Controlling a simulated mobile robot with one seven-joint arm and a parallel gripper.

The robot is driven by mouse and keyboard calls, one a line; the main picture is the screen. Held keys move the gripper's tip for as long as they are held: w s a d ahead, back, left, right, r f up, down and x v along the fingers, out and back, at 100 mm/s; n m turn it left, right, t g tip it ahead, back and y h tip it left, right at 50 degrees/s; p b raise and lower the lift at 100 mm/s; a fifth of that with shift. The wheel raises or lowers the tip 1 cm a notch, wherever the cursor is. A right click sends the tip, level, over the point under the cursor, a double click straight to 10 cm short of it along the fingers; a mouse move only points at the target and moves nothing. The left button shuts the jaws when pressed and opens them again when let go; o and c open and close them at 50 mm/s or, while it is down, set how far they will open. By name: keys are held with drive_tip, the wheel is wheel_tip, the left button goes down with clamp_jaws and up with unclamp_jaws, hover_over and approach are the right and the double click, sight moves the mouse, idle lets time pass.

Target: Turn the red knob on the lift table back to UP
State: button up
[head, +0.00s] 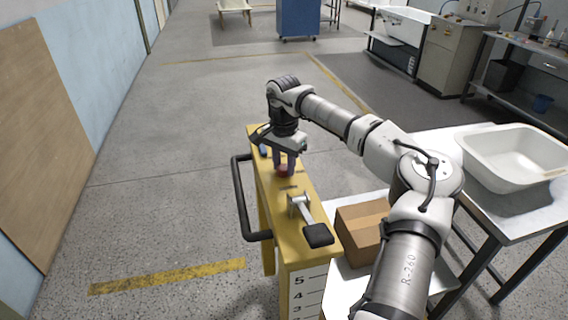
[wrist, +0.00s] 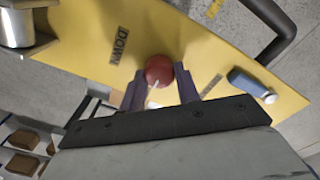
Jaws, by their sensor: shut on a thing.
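The red knob (wrist: 159,71) sits on the yellow top of the lift table (wrist: 100,38). A white mark on the knob shows in the wrist view. A DOWN label (wrist: 120,45) lies to the knob's left in that view; a second label (wrist: 211,86) lies on its other side, too blurred to read. My gripper (wrist: 160,86) is shut on the knob, one finger on each side. In the head view my gripper (head: 285,166) points down onto the table top and partly hides the knob (head: 283,172).
A lever with a black pedal (head: 318,235) and a black handle bar (head: 240,200) are on the lift table. A blue item (wrist: 252,84) lies near the knob. A cardboard box (head: 362,232) and a white basin (head: 515,160) are at right. Floor at left is clear.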

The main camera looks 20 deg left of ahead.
sight(284, 166)
drive_tip(key=o, duration=1)
wheel_tip(284, 166, up, 14)
drive_tip(key=b, duration=0.2)
drive_tip(key=shift+b, duration=0.4)
